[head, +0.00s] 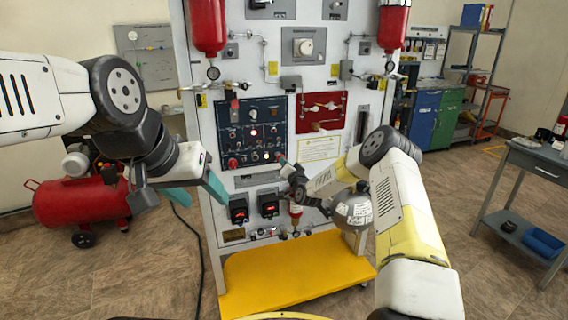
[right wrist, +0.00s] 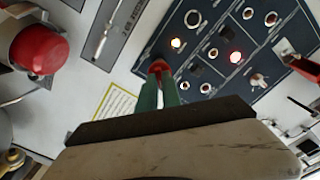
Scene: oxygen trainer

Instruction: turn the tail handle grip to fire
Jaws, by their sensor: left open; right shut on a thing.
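The dark blue control panel (head: 250,130) is on the upright white rig, with round indicators, small knobs and a glowing red lamp (right wrist: 235,57). My right gripper (right wrist: 160,88) is shut on a small red grip (right wrist: 158,66) at the panel's edge; I take it for the tail handle grip. The fingers hide most of it, so its turn angle cannot be read. In the head view my right gripper (head: 284,164) is at the panel's lower right corner. My left gripper (head: 198,192) is open and empty, in front of the rig's left edge.
Two red cylinders (head: 207,25) hang high on the rig. A red panel (head: 321,111) is right of the blue one. A grey sphere (head: 352,208) hangs below, by my right arm. A yellow step (head: 290,275) juts out at the base. A red compressor (head: 80,203) stands left.

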